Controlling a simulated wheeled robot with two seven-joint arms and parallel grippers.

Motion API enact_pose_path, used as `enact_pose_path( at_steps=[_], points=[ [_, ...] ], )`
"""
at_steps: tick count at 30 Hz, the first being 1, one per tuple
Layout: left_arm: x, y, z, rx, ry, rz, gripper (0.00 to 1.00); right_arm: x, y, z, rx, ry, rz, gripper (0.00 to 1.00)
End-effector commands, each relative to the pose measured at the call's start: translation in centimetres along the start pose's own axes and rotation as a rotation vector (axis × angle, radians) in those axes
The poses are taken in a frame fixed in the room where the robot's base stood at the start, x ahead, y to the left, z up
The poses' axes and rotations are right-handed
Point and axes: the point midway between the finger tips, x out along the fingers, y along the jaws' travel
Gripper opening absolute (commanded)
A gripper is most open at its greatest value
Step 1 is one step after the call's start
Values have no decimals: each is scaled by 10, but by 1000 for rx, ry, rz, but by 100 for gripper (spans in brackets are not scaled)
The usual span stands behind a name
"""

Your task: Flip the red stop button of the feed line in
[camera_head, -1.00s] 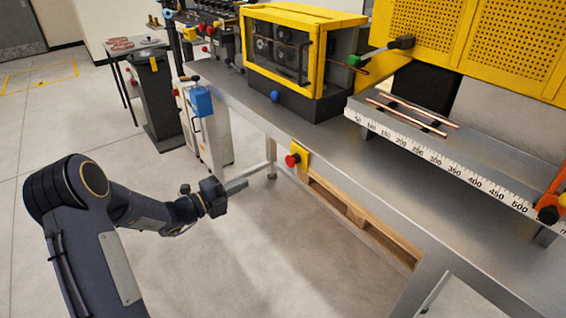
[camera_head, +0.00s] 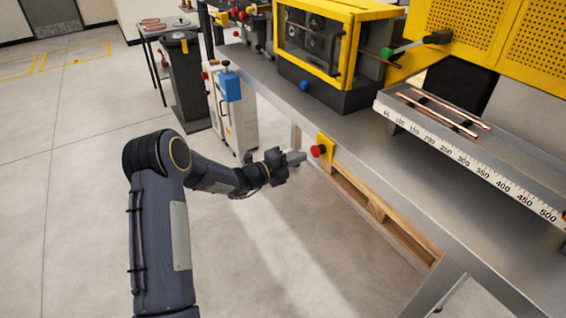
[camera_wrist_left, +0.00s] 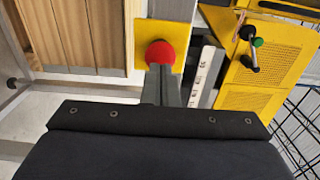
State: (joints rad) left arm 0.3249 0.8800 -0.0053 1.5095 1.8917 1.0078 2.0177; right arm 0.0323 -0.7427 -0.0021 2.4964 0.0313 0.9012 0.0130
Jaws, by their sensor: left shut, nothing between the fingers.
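The red stop button (camera_head: 318,151) sits on a yellow plate (camera_head: 326,146) at the front edge of the steel bench. My left gripper (camera_head: 301,158) is shut and empty, its fingertips just short of the button in the head view. In the left wrist view the red button (camera_wrist_left: 160,53) is right ahead of the shut fingertips (camera_wrist_left: 161,70), which overlap its lower edge. I cannot tell whether they touch it. The yellow plate (camera_wrist_left: 144,40) shows around the button. My right gripper is not in view.
The steel bench (camera_head: 345,133) runs along the right. On it stand a yellow-framed machine (camera_head: 335,60) and a ruled trough (camera_head: 470,162) with copper tubes. Wooden pallet boards (camera_head: 385,222) lie under the bench. The floor (camera_head: 80,180) to the left is clear.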

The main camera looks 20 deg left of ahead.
Motion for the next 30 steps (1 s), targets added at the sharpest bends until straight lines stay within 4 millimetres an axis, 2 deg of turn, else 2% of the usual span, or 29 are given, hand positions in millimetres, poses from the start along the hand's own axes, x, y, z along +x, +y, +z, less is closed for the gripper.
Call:
enact_pose_path(
  at_steps=[3, 6, 18, 25, 30],
  points=[
    [14, 0, 0, 0, 0, 1, 0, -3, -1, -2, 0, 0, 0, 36],
    [20, 0, 0, 1, 0, 0, 0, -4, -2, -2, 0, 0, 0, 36],
    [23, 0, 0, 1, 0, 0, 0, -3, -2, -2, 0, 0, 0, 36],
    [46, 1, 1, 0, -2, -2, 0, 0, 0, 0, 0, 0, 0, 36],
    [48, -2, 0, 1, -2, -4, 0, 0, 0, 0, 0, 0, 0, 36]
  ],
)
